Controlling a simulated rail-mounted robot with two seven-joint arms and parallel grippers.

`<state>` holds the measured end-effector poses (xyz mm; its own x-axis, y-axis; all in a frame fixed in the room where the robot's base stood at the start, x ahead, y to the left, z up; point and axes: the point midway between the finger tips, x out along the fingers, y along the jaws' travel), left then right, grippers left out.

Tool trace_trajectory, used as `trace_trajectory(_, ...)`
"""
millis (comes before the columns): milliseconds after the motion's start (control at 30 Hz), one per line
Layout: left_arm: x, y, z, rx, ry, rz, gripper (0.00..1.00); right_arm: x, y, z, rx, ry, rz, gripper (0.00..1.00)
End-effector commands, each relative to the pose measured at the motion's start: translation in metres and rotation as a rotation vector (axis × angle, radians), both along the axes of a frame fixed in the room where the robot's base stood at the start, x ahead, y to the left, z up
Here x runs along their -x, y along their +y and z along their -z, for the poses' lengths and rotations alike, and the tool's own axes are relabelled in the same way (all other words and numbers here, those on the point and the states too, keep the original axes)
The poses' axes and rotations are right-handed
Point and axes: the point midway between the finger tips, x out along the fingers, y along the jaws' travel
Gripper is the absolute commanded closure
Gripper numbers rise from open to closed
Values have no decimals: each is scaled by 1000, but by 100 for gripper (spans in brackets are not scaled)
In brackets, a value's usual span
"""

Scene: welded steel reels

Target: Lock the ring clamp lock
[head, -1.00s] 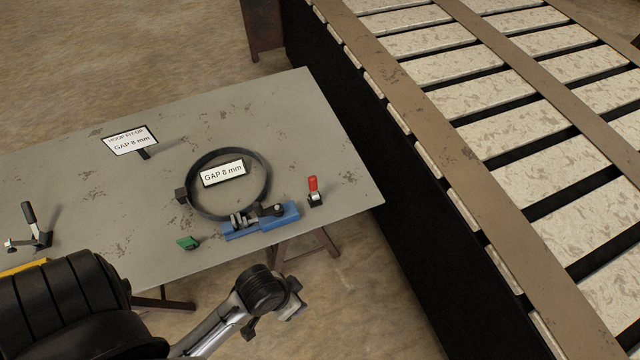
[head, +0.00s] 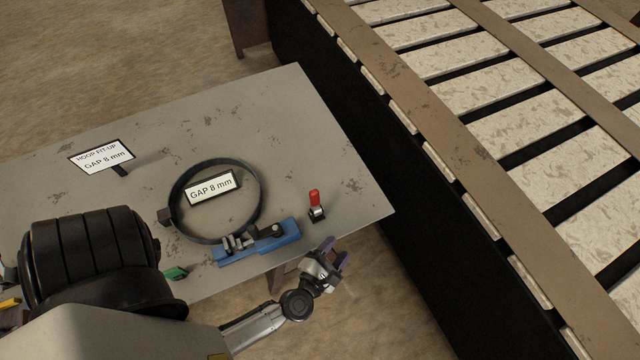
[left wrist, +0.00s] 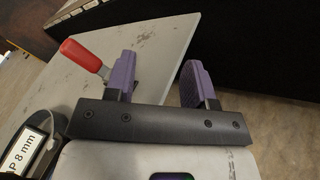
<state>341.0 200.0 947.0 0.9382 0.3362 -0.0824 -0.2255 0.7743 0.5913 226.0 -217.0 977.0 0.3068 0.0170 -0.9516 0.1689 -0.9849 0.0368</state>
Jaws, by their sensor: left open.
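A small clamp with a red handle (head: 314,197) stands near the right end of the grey table, its handle up. It also shows in the left wrist view (left wrist: 82,55), left of the fingers and partly hidden behind one. The dark ring (head: 262,190) lies on the table around a "GAP 8 mm" label, its ends at a blue fixture block (head: 285,235). Which part is the ring clamp lock, I cannot tell for sure. My left gripper (head: 334,252) is open and empty at the table's front edge, just in front of the red-handled clamp. My right gripper is out of view.
A green piece (head: 174,273) lies left of the blue block. A "HOOP FIT-UP" sign (head: 101,156) stands at the table's left. A slatted conveyor (head: 480,150) with a dark side runs along the right. The table's back right is clear.

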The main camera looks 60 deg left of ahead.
Motion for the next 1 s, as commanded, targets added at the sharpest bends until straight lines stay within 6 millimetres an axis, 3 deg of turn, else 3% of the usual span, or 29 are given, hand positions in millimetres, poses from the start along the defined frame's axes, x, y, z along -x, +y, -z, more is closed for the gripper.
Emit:
trace_trajectory(100, 16, 33, -3, 218, -138, -243, 50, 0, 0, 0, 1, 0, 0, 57)
trace_trajectory(200, 31, 53, -7, 356, -269, -399, 50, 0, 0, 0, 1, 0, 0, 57)
trace_trajectory(467, 43, 66, -13, 540, -458, -499, 50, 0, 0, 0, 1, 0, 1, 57)
trace_trajectory(667, 33, 76, -15, 572, -482, -494, 50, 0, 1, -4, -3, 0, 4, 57)
trace_trajectory(1000, -9, 121, -16, 569, -478, -492, 50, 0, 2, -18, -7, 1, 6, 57)
